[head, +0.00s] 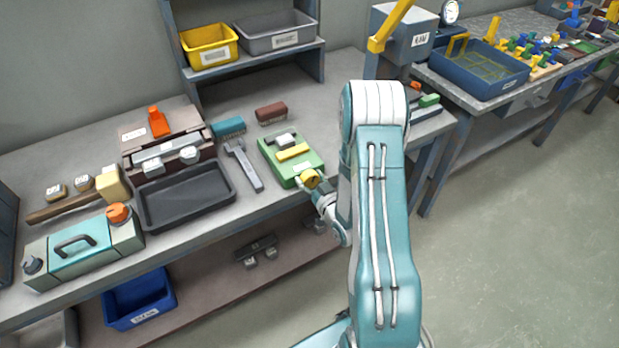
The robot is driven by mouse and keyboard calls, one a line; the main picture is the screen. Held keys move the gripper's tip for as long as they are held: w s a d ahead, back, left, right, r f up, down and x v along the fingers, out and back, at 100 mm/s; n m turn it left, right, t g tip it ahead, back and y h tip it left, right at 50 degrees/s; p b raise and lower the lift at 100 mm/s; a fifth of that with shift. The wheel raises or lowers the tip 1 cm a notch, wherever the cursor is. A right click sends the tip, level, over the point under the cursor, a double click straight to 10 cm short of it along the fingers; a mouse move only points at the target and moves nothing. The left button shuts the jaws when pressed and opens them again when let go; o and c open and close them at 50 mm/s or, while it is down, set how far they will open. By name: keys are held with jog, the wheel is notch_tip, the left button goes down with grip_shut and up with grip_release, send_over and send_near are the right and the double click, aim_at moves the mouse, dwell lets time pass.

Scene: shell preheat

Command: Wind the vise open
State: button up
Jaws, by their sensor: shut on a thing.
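The vise (281,166) appears to be the low green block near the front edge of the workbench. A grey-topped dark piece and a yellow bar (293,152) lie across its top. A round yellow knob (310,178) sits at its front end. My gripper (315,183) is at this knob and is shut on it, coming from the front right. The fingers are small in view, and my arm hides the bench just right of the vise. How wide the vise's jaws stand apart is too small to tell.
A teal case (84,249) and mallet (78,195) lie farther left. Open floor (510,225) is at right.

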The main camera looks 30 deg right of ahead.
jog(key=n, duration=0.5)
jog(key=shift+a, duration=0.1)
jog(key=shift+a+n, duration=0.1)
jog(key=shift+n, duration=2.2)
jog(key=o, duration=1)
jog(key=s, duration=1.2)
jog(key=shift+f, duration=0.1)
jog(key=shift+w, duration=0.1)
